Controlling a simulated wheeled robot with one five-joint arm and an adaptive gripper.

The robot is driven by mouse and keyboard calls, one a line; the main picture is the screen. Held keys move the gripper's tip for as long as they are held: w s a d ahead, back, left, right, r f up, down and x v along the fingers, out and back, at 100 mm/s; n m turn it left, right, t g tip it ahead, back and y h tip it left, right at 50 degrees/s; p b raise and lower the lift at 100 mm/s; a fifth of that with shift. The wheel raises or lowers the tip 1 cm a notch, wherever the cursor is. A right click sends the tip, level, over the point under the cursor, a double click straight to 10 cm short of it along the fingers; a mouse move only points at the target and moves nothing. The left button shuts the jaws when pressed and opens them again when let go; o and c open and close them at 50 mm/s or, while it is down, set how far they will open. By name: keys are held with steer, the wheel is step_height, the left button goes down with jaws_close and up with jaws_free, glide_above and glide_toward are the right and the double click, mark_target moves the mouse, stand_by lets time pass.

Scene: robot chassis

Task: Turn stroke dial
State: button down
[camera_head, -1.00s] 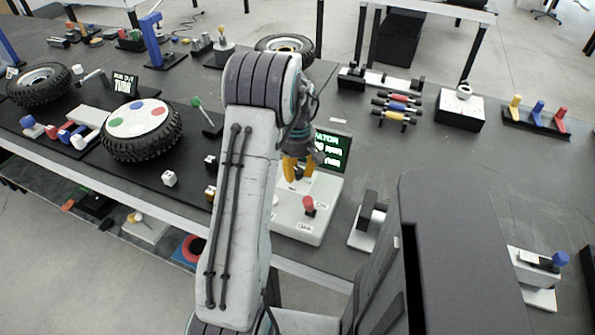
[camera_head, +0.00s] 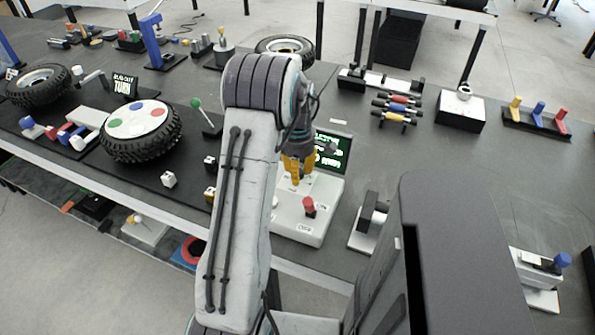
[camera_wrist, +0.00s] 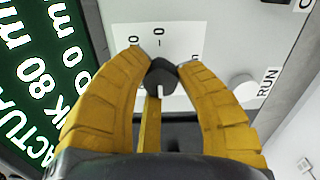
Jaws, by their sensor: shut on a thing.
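The stroke dial (camera_wrist: 161,76) is a small dark knob with a white pointer line. It sits on a white label with scale marks in the wrist view. My gripper (camera_wrist: 163,64) has its yellow fingertips closed on both sides of the dial. In the head view my gripper (camera_head: 297,172) points down at the back of the white control box (camera_head: 290,226), and the dial is hidden there. A dark display (camera_head: 333,150) with green and white text stands behind the box. In the wrist view the display (camera_wrist: 45,75) partly reads "80 mm".
A red knob (camera_head: 309,205) stands on the box's front part. A white round knob (camera_wrist: 243,88) lies near the "RUN" label. A dark block on a white base (camera_head: 369,222) is to the right. A tyre with coloured discs (camera_head: 140,133) is to the left.

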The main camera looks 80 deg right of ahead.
steer(key=shift+a+f, duration=0.15)
steer(key=shift+f, duration=0.05)
steer(key=c, duration=0.8)
jaws_free()
steer(key=shift+r, duration=0.15)
step_height(320, 180, up, 12)
stand_by(0.8)
